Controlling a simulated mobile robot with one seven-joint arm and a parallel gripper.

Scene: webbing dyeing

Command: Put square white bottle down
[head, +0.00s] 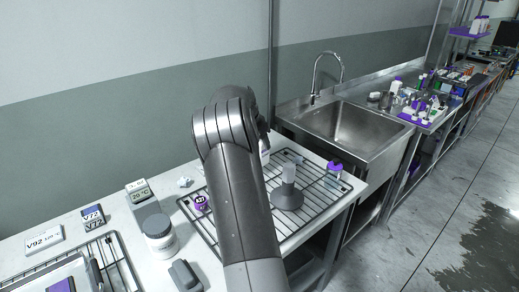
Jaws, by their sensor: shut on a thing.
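My grey arm rises through the middle of the head view and bends over at the top, and its far end drops behind my own forearm. My gripper is hidden there, so its jaws and what they hold do not show. A small pale sliver (265,156) shows just right of the arm above the wire rack (322,207); I cannot tell whether it is the square white bottle. A white bottle with a purple cap (334,171) stands at the right side of the rack.
A grey cone-shaped piece (288,196) and a small purple item (201,203) are on the rack. A white jar (159,238), a display unit (139,191) and label blocks (94,219) stand left. A steel sink (350,125) lies beyond. The rack's front right is bare.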

